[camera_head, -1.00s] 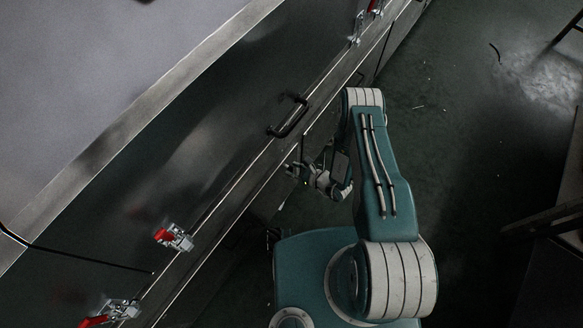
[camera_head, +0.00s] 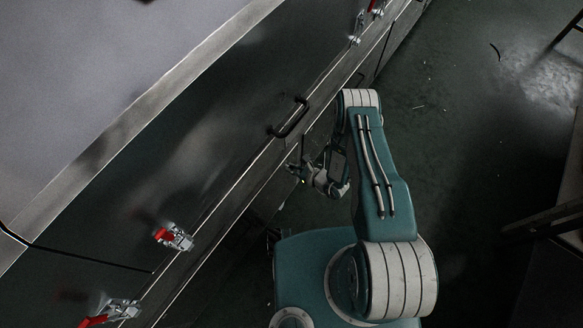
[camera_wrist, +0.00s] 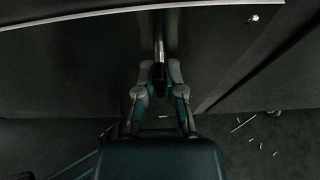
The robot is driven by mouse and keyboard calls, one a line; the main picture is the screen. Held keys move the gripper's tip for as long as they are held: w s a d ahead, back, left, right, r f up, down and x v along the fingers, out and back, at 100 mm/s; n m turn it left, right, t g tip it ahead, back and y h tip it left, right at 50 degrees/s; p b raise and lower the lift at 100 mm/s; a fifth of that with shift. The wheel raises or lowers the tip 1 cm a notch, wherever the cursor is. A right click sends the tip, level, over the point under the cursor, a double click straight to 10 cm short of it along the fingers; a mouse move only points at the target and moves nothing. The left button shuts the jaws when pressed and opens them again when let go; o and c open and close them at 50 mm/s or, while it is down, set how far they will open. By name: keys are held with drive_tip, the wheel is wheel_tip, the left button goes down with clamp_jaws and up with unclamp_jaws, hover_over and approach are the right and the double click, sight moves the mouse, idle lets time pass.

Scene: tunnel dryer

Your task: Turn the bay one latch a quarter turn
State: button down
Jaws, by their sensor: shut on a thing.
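My gripper (camera_head: 303,172) is at the side of the steel dryer, just below the black handle. In the wrist view my gripper (camera_wrist: 160,88) has both fingers closed around a dark grip at the end of a slim metal bar (camera_wrist: 158,48), which appears to be the bay one latch. The bar points straight away from the fingers, up the picture, against the dark panel. The fingers hide part of the grip. In the head view the latch cannot be made out clearly beside the gripper.
The black handle (camera_head: 289,117) is on the dryer panel. Red-handled clamps sit along its edge: one at lower left (camera_head: 174,237), one at the bottom (camera_head: 110,314), one at the top (camera_head: 360,22). The floor at right is mostly clear, with scattered debris. A dark frame (camera_head: 548,219) stands far right.

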drive_tip(key=m+g+y, duration=0.1)
drive_tip(key=m, duration=0.2)
drive_tip(key=shift+w, duration=0.1)
drive_tip(key=m+g+y, duration=0.1)
drive_tip(key=m+y, duration=0.1)
drive_tip(key=m, duration=0.1)
drive_tip(key=shift+d+f, duration=0.1)
drive_tip(key=m+g+y, duration=0.1)
drive_tip(key=m, duration=0.2)
drive_tip(key=shift+w+f+m+y, duration=0.1)
drive_tip(key=shift+w+m+y, duration=0.05)
drive_tip(key=shift+m+y, duration=0.2)
drive_tip(key=m+y, duration=0.1)
drive_tip(key=m, duration=0.2)
drive_tip(key=shift+d+m+y, duration=0.1)
drive_tip(key=shift+m+y, duration=0.15)
drive_tip(key=shift+y, duration=0.1)
drive_tip(key=shift+f, duration=0.1)
drive_tip(key=c, duration=0.7)
unclamp_jaws()
drive_tip(key=shift+c, duration=0.2)
